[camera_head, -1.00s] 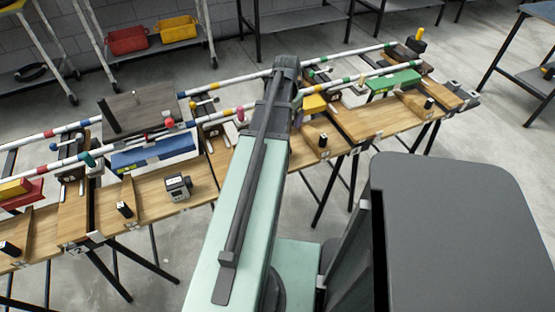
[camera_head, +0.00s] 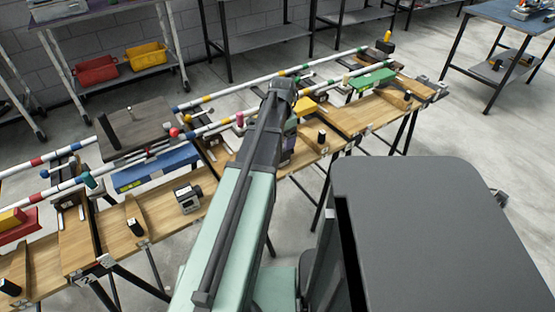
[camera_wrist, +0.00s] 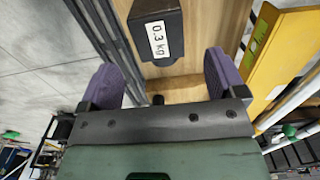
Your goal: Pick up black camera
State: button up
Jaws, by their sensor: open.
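In the head view, the black camera (camera_head: 187,198), a boxy dark body with lighter grey faces and a round lens, stands on the wooden bench left of my arm. My gripper is mostly hidden behind my arm there. In the wrist view, my gripper (camera_wrist: 163,78) is open, with two purple finger pads wide apart and nothing between them. A black block with a "0.3 kg" label (camera_wrist: 158,38) lies on wood just beyond the fingertips. The black camera is not seen in the wrist view.
Striped poles (camera_head: 235,92) run along the back of the bench. A blue block (camera_head: 155,168), a dark flat board (camera_head: 138,130) and small black posts stand near the camera. A yellow level-like bar (camera_wrist: 285,50) lies right of my gripper. Bare wood surrounds the camera.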

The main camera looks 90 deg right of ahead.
aim_at(286, 160)
notch_tip(286, 160, down, 9)
jog(key=b, duration=0.7)
jog(key=shift+w+f+b, duration=0.1)
jog(key=shift+b, duration=0.2)
jog(key=shift+r, duration=0.25)
jog(key=c, duration=1.2)
